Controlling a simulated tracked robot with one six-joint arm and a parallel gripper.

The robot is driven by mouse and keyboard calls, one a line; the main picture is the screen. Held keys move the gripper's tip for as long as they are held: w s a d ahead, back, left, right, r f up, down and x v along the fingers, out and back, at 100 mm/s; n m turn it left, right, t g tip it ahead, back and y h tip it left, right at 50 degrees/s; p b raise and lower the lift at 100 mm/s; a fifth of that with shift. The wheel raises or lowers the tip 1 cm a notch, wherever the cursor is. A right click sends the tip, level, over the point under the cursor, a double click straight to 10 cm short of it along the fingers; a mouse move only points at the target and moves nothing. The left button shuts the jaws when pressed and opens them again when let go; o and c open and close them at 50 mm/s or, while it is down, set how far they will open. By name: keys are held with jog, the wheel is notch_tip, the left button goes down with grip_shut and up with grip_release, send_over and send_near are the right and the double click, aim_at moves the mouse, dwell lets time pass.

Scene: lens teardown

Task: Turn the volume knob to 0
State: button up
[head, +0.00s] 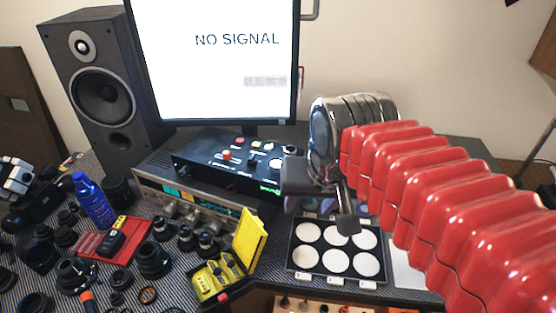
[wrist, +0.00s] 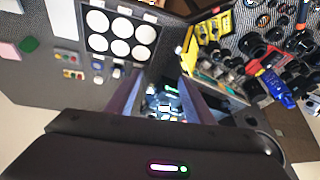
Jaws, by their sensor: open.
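A silver receiver (head: 143,178) with a lit teal and orange display and several knobs on its front stands on the desk in the head view. A black control box (head: 205,150) with red, white and other small buttons sits on top of it. I cannot tell which knob is the volume knob, nor read its setting. My gripper (head: 318,198) is open, to the right of the box and above the desk. In the wrist view its two fingers (wrist: 163,90) stand apart, with a bright, partly hidden panel visible beyond them. Nothing is visibly held.
A black tray (head: 308,247) of white discs lies below my gripper. An open yellow case (head: 220,275), a blue bottle (head: 93,200) and several lenses crowd the left. A monitor (head: 213,65) and a speaker (head: 100,90) stand behind.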

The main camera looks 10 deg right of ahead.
jog(key=w+r+m+g, duration=0.1)
jog(key=w+r+m, duration=0.25)
jog(key=w, duration=0.35)
jog(key=m+g, duration=0.4)
jog(key=m, duration=0.6)
send_over(277, 164)
jog(key=shift+w+f, duration=0.1)
jog(key=shift+f, duration=0.4)
jog(key=shift+f, duration=0.15)
notch_tip(277, 164, down, 14)
jog(key=shift+r, duration=0.25)
jog(key=shift+c, duration=0.3)
